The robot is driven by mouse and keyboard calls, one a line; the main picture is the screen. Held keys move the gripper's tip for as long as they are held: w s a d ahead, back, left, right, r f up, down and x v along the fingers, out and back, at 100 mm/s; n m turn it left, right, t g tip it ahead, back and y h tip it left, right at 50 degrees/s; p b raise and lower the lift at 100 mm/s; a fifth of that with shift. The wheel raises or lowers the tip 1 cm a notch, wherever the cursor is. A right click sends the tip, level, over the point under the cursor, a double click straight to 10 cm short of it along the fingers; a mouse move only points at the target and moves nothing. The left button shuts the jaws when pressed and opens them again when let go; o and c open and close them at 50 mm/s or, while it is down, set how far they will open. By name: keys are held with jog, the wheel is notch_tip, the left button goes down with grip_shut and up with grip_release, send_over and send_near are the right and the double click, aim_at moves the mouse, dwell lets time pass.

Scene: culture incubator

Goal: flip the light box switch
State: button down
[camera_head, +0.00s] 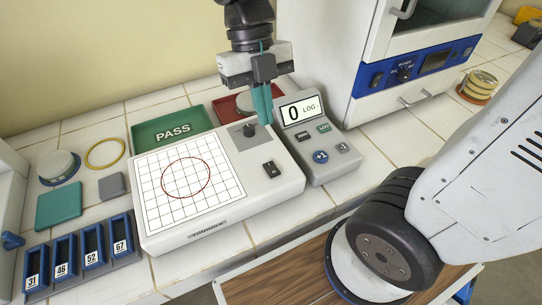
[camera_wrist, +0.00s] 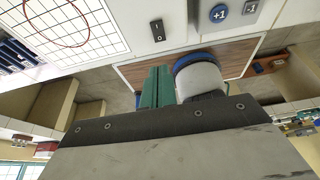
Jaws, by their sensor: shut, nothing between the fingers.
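The white light box (camera_head: 215,222) lies on the tiled bench, with a lit grid and a red circle on its top. Its black rocker switch (camera_head: 269,169) is on the right part of the top, and it also shows in the wrist view (camera_wrist: 157,30). I cannot tell which side of the switch is pressed. My gripper (camera_head: 263,119) points down above the back right of the light box, behind the switch and close to a dark knob (camera_head: 249,130). Its green fingers (camera_wrist: 157,72) are together and empty, apart from the switch.
A counter (camera_head: 318,155) reading 0 with several buttons stands right of the box. A green PASS tray (camera_head: 171,131) and a red tray (camera_head: 226,108) lie behind. Numbered blue slots (camera_head: 78,254) are at the left. The incubator (camera_head: 390,75) stands at the back right.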

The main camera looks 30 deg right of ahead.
send_near(273, 172)
jog(key=x, duration=0.5)
jog(key=shift+s+f, duration=0.15)
jog(key=shift+s, duration=0.1)
jog(key=shift+f, duration=0.6)
jog(key=shift+f, duration=0.1)
